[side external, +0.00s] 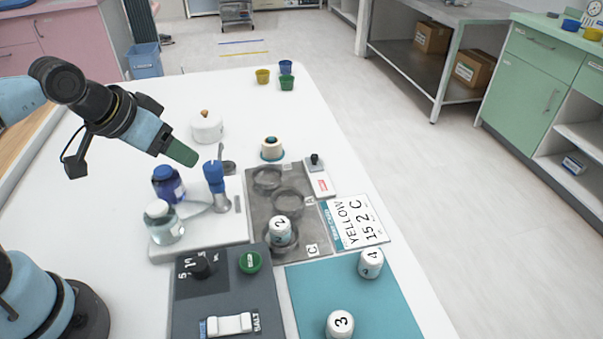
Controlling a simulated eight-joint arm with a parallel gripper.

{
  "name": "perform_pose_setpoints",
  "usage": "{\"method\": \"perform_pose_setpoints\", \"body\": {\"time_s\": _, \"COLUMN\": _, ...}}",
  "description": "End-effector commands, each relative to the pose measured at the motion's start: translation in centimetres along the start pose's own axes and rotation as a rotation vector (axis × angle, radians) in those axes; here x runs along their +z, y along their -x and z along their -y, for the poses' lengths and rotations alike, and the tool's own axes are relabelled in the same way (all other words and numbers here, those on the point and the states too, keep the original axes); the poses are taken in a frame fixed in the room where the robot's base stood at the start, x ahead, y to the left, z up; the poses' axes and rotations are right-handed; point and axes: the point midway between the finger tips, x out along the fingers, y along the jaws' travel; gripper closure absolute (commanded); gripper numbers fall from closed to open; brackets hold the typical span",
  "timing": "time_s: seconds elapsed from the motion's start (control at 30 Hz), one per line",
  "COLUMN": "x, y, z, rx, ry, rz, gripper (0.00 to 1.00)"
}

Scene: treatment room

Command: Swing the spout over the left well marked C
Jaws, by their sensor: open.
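The grey well plate (258,222) has several round wells. A letter C (312,250) is by the front well and an A (309,201) by a farther one. A white jar marked 2 (280,231) stands in the well beside C. A blue upright post with a grey metal foot, seemingly the spout fixture (214,178), stands left of the plate on a white base (238,229); which way its outlet points is hard to tell. My gripper (182,153), with green fingertips, is above and left of the blue post, apart from it. Its jaws are open and empty.
A blue jar (167,184) and a clear bottle (163,222) crowd the spout's left. A card reading "YELLOW 15 2 C" (355,222) lies right of the plate. Jars 4 (371,263) and 3 (340,324) stand on a teal mat (310,291). The far tabletop is mostly clear.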

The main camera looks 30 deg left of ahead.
Motion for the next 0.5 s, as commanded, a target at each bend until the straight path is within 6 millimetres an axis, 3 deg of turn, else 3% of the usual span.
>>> {"method": "perform_pose_setpoints", "body": {"time_s": 0.1, "x": -1.7, "y": 2.4, "z": -1.7, "rx": 0.020, "ry": -0.030, "rz": 0.074, "gripper": 0.39}}
{"method": "perform_pose_setpoints", "body": {"time_s": 0.3, "x": -3.0, "y": 5.9, "z": -3.6, "rx": 0.032, "ry": -0.063, "rz": 0.173, "gripper": 0.39}}
{"method": "perform_pose_setpoints", "body": {"time_s": 0.5, "x": -3.0, "y": 5.9, "z": -3.9, "rx": 0.031, "ry": -0.066, "rz": 0.193, "gripper": 0.39}}
